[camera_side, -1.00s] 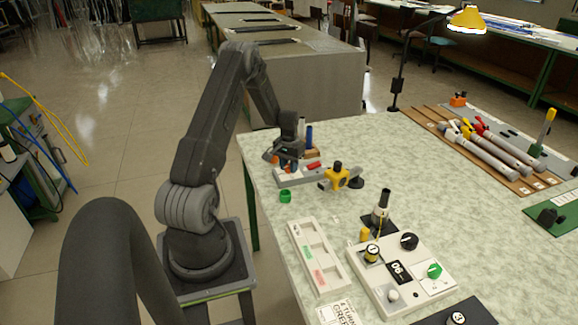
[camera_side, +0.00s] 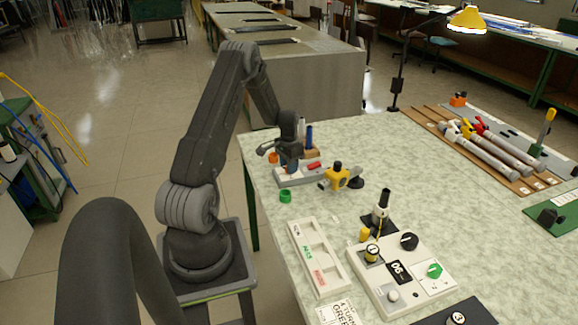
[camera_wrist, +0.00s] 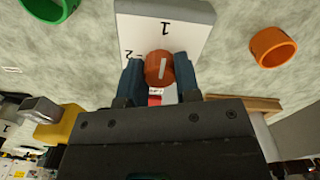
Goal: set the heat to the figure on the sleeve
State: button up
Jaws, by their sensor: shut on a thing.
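My gripper (camera_side: 291,168) is low over a white block (camera_side: 325,171) at the table's far left corner. In the wrist view its two blue fingers (camera_wrist: 160,65) are shut on a round orange-brown piece (camera_wrist: 160,69) with a white line on its top. That piece is at the white block marked 1 and 2 (camera_wrist: 168,22); whether it is fixed there is hidden. A white control box (camera_side: 370,292) at the near right has a display (camera_side: 398,271) seeming to read 06, a black knob (camera_side: 409,241) and a green knob (camera_side: 434,270). No sleeve figure is readable.
A green ring (camera_side: 285,196) and an orange ring (camera_wrist: 272,47) lie near the block. A yellow clamp (camera_side: 337,177) stands right of it. A white tray (camera_side: 297,240) lies nearer. Several grey rods (camera_side: 490,155) lie on a board at right. The table's middle is clear.

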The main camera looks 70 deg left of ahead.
jog(key=o, duration=0.9)
notch_tip(320, 180, up, 14)
jog(key=shift+f, duration=0.1)
dwell(0.5)
jog(key=w+d+r+m+t+y, duration=0.1)
jog(key=w+d+r, duration=0.1)
jog(key=d+r, duration=0.65)
jog(key=w+d+r+m+t, duration=0.1)
jog(key=d+r, duration=0.4)
jog(key=d, duration=0.7)
jog(key=s+d+r+t, duration=0.1)
jog(key=s+d, duration=0.3)
jog(key=d, duration=0.3)
jog(key=s+d+m+t, duration=0.1)
jog(key=s+d, duration=0.4)
jog(key=d, duration=0.2)
jog(key=s+d+r+t+h, duration=0.1)
jog(key=s+d, duration=0.3)
jog(key=d, duration=0.3)
jog(key=shift+s+r+m+t, duration=0.3)
jog(key=shift+s+r, duration=0.05)
